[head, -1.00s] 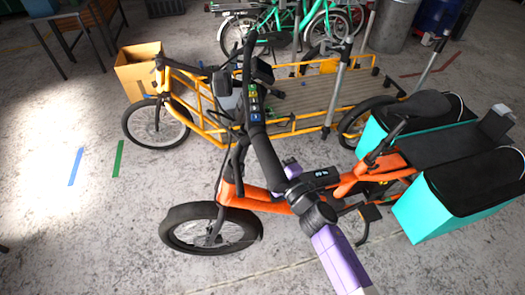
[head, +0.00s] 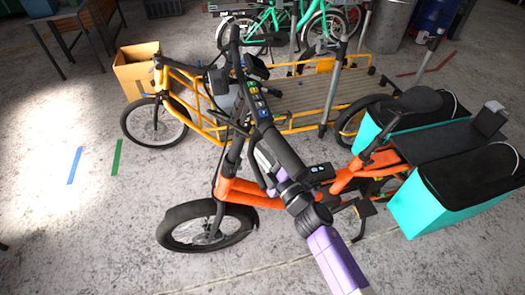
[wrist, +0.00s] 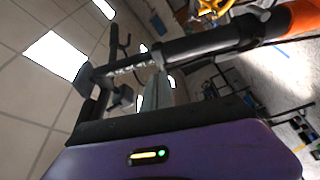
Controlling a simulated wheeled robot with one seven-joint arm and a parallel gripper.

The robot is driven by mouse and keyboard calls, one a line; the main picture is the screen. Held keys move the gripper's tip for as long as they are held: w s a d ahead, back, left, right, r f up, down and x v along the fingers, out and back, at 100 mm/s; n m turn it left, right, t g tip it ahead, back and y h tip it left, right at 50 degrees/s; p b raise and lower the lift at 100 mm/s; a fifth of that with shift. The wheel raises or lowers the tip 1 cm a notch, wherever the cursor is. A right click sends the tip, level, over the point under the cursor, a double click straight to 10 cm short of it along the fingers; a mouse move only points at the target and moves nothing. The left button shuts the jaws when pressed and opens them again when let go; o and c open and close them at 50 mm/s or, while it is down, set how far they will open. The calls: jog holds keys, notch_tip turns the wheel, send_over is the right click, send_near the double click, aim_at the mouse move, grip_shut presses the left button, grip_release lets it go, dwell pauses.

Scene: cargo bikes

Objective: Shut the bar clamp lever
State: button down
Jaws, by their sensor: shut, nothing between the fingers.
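The orange cargo bike (head: 240,189) stands in front of me, its dark handlebar (head: 285,150) crossing the head view. My gripper (head: 264,158) is beside the handlebar, on its left near the stem, partly hidden by it and by my arm. In the wrist view, my shut, empty fingers (wrist: 157,94) point up toward a dark tube (wrist: 215,42) with pale lettering that joins an orange part at right. A small dark fitting (wrist: 158,55) sits on this tube just beyond the fingertips. I cannot tell whether this is the bar clamp lever, or whether the fingers touch it.
A yellow cargo bike (head: 205,120) stands close behind the orange one. Turquoise panniers (head: 430,208) flank the orange bike's rear at right. A cardboard box (head: 137,72) is at the back left.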

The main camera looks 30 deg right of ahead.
jog(key=s+d+f+b, duration=0.1)
jog(key=s+d+f, duration=0.2)
jog(key=d, duration=0.5)
jog(key=shift+s, duration=0.45)
jog(key=shift+d, duration=0.1)
jog(key=s+r+m+t+h, duration=0.1)
jog(key=s+r+m+h, duration=0.1)
jog(key=s+r+m, duration=0.3)
jog(key=s+a+r+m+g, duration=0.1)
jog(key=s+a, duration=0.4)
jog(key=s, duration=0.5)
jog(key=s+a+r+m+g+y, duration=0.1)
jog(key=s+a+m, duration=0.4)
jog(key=s, duration=0.6)
jog(key=s+a+r+m+g, duration=0.2)
jog(key=s+a, duration=0.4)
jog(key=s, duration=0.5)
jog(key=shift+s+a+m+g+y, duration=0.15)
jog(key=shift+a+m+g+y, duration=0.15)
jog(key=shift+m+g, duration=0.4)
